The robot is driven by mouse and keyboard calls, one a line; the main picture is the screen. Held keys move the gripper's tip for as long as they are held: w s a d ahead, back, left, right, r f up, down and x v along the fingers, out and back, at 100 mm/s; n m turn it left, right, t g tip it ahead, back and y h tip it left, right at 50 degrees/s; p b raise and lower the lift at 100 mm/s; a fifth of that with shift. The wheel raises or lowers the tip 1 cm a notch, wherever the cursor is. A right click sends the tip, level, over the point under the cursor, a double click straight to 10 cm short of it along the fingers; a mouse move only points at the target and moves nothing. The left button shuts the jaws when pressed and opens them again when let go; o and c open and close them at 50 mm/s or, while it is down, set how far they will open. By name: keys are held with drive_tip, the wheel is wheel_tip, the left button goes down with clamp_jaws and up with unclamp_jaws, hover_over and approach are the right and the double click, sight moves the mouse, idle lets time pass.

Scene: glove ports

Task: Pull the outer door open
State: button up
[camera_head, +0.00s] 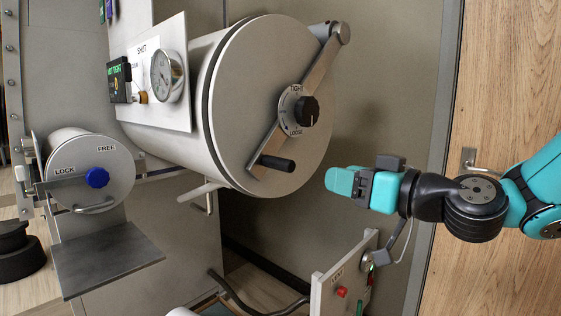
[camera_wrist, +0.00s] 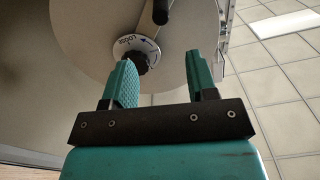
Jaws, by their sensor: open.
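The outer door (camera_head: 246,90) is a large round grey disc closing the end of a horizontal cylinder in the head view. A metal bar crosses it, with a black handle grip (camera_head: 277,163) at its lower end and a black knob (camera_head: 306,111) on a TIGHT/LOOSE dial. The door looks shut. My gripper (camera_head: 340,181) is to the right of the door's lower edge, apart from the handle. In the wrist view my gripper (camera_wrist: 164,82) is open and empty, with the door face (camera_wrist: 85,35), knob (camera_wrist: 134,62) and handle grip (camera_wrist: 161,12) beyond the fingers.
A smaller round door (camera_head: 90,175) with a blue knob and LOCK/FREE marks is at left, above a grey shelf (camera_head: 105,258). A gauge panel (camera_head: 150,85) is on the cylinder's side. A low panel with a red button (camera_head: 341,292) stands below my gripper. A wooden door (camera_head: 510,80) is at right.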

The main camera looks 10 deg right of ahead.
sight(280, 163)
drive_tip(key=p+x, duration=0.5)
drive_tip(key=x, duration=1)
drive_tip(key=shift+s, duration=0.1)
clamp_jaws()
